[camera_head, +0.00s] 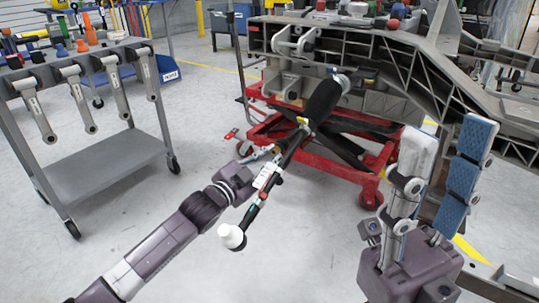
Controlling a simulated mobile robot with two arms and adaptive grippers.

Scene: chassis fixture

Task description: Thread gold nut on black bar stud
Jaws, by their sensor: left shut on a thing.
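A long black bar (254,211) runs diagonally up the middle of the head view. It has a white cap (231,236) at its lower end and a thick black section (323,101) near its upper end. My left gripper (272,163) is shut on the bar near its middle. A small gold-coloured spot (301,121) shows just below the thick section; I cannot tell whether it is the gold nut. The stud and its thread are too small to make out. My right gripper (438,160) is at the right, its padded fingers spread apart and empty, away from the bar.
A grey chassis frame (397,62) stands at the back right, with a red lift cart (335,166) beneath it. A grey tool cart (100,174) at the left has several metal links hanging from its edge. Grey floor is clear between the tool cart and the lift.

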